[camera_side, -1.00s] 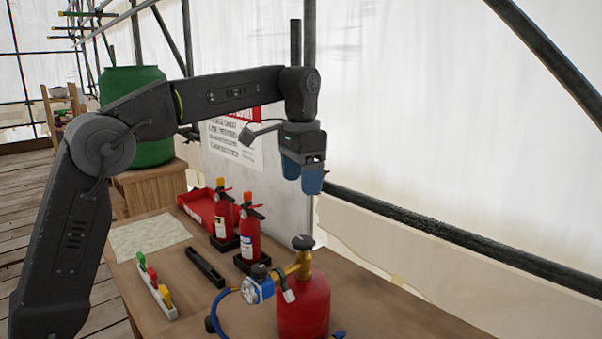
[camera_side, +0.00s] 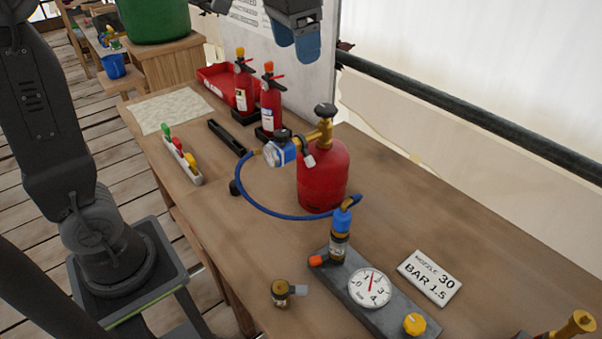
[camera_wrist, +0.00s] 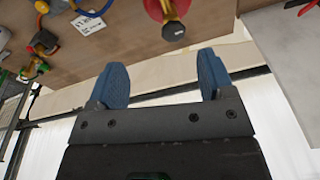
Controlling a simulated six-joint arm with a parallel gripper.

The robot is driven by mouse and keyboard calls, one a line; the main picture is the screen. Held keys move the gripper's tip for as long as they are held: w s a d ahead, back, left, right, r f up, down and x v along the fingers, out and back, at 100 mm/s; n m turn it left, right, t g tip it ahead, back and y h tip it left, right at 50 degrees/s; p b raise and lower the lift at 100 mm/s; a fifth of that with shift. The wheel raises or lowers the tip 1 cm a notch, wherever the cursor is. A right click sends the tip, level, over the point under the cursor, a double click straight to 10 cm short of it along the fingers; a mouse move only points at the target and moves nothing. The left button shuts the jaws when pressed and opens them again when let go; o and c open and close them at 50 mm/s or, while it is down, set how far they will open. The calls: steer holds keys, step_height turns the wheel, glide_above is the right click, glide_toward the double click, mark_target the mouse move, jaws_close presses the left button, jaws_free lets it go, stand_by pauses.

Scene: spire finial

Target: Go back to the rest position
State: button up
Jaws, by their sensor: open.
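My gripper (camera_side: 296,48) hangs at the top of the side view, above the back of the wooden table (camera_side: 300,245). In the wrist view my gripper (camera_wrist: 165,80) shows its two blue fingers spread wide with nothing between them. It is apart from everything on the table. A red gas cylinder (camera_side: 323,178) with a brass valve and a blue regulator (camera_side: 281,150) stands upright on the table, right of and below the gripper. The wrist view shows the cylinder's dark valve knob (camera_wrist: 173,31) beyond the fingertips.
Two red fire extinguishers (camera_side: 271,103) stand at the back near a white board. A blue hose (camera_side: 265,212) curls over the table. A grey gauge block (camera_side: 345,287), a nozzle card (camera_side: 430,277) and a brass fitting (camera_side: 281,292) lie in front. A dark rail (camera_side: 470,115) runs behind.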

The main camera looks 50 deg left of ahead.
steer(key=s+f+n+t, duration=0.1)
steer(key=s+f+t, duration=0.1)
steer(key=s+f, duration=0.3)
steer(key=s+d+f+n+t, duration=0.1)
steer(key=s+f, duration=0.5)
steer(key=s, duration=0.6)
steer(key=shift+s+f+t, duration=0.2)
steer(key=shift+s+t, duration=0.2)
steer(key=shift+d, duration=0.1)
